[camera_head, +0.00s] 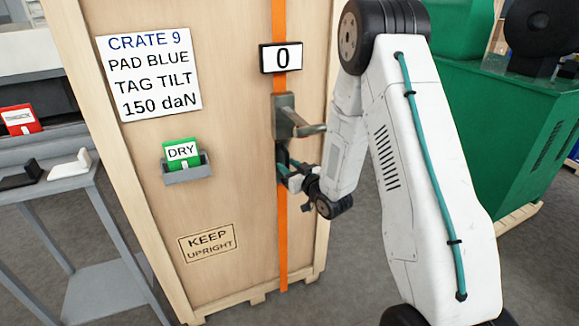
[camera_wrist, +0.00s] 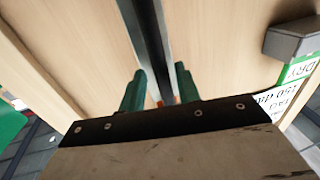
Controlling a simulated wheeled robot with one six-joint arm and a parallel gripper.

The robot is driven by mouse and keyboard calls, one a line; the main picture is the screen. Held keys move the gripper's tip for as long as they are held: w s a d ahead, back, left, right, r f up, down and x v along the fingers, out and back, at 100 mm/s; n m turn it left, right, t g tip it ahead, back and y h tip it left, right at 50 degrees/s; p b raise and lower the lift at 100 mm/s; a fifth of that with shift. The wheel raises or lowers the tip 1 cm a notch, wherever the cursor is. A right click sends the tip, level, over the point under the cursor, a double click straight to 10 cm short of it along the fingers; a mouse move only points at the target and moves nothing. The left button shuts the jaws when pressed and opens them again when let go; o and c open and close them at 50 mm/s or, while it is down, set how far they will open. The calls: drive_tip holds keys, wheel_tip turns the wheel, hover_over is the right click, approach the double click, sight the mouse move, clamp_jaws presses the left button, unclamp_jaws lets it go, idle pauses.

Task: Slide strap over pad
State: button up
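An orange strap (camera_head: 283,225) runs straight down the front of the wooden crate (camera_head: 225,90). A grey metal tensioner with a lever (camera_head: 290,118) sits on it. My gripper (camera_head: 287,168) is at the strap, just below the tensioner. In the wrist view its teal fingers (camera_wrist: 160,88) stand apart. A dark bar (camera_wrist: 148,35) runs up between them, and a bit of orange shows near their bases. I cannot tell whether the fingers touch the bar. No blue pad is in view; the crate's top edge is out of frame.
The crate sign (camera_head: 150,75) reads pad blue, tag tilt, 150 daN. A display (camera_head: 281,58) reads 0. A green DRY tag (camera_head: 182,152) sits in a holder. A bench (camera_head: 75,183) with white and black pieces stands left; a green container (camera_head: 500,130) stands right.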

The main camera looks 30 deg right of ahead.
drive_tip(key=s+d, duration=0.1)
drive_tip(key=s, duration=0.6)
drive_tip(key=shift+s, duration=0.15)
drive_tip(key=shift+d, duration=0.1)
wheel_tip(320, 180, down, 10)
drive_tip(key=s+d+r+g+h, duration=0.1)
drive_tip(key=s+d+g+h, duration=0.15)
drive_tip(key=g, duration=0.35)
drive_tip(key=s+m+g+h, duration=0.1)
drive_tip(key=s+m+g, duration=0.1)
drive_tip(key=s+g, duration=0.35)
drive_tip(key=s+a+r+g, duration=0.1)
drive_tip(key=s+a+r, duration=0.3)
drive_tip(key=s+r, duration=0.5)
drive_tip(key=s+a+r+g, duration=0.2)
drive_tip(key=s+a+r, duration=0.2)
drive_tip(key=s+r, duration=0.5)
drive_tip(key=s+a+r+g, duration=0.2)
drive_tip(key=s+a+r, duration=0.2)
drive_tip(key=s+r, duration=0.5)
drive_tip(key=shift+r+y, duration=0.35)
drive_tip(key=shift+r, duration=0.55)
